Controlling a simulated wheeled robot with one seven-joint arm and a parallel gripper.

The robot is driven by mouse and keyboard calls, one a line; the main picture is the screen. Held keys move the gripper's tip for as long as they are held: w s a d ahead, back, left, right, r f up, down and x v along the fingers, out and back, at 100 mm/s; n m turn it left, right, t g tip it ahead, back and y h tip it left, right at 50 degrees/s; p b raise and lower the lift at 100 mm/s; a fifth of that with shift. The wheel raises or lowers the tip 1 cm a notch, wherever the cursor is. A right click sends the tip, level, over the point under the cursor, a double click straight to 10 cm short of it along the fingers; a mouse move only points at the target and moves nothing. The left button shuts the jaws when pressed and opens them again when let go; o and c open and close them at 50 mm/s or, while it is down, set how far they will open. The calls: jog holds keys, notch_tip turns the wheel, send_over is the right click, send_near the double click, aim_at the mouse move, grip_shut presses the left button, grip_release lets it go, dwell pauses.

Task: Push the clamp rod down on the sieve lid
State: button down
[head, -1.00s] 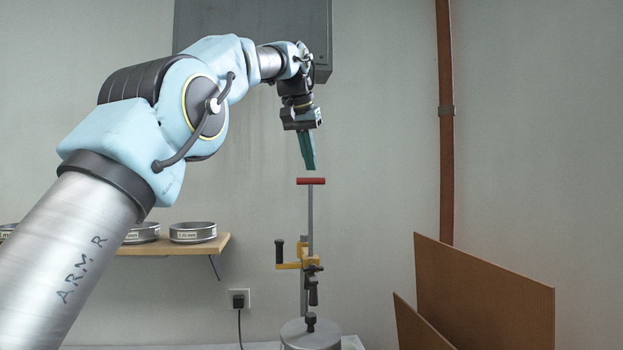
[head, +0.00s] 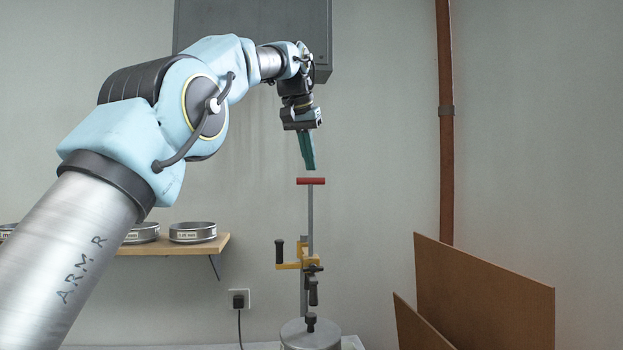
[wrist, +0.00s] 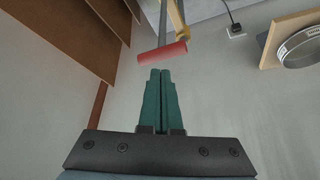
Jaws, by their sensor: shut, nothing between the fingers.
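The clamp rod (head: 310,215) stands upright with a red crossbar handle (head: 311,181) on top. It runs down through a yellow clamp bracket (head: 290,266). A black foot (head: 311,323) is at the middle of the round metal sieve lid (head: 296,335), low in the head view; I cannot tell whether it touches. My gripper (head: 310,168) points down, its green fingers shut and empty, a small gap above the red handle. In the wrist view the fingertips (wrist: 159,71) are close to the red handle (wrist: 162,53), apart from it in the head view.
A wooden shelf (head: 190,245) with several metal sieves (head: 193,232) is on the left wall. A grey cabinet (head: 240,25) hangs behind my arm. Brown boards (head: 485,300) lean at the right. The air between the rod and the boards is free.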

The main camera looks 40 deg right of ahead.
aim_at(310, 204)
dwell(0.4)
jog(key=shift+f+b, duration=4.2)
jog(key=shift+f, duration=1.15)
notch_tip(310, 204, up, 7)
jog(key=p, duration=0.8)
jog(key=shift+r, duration=0.1)
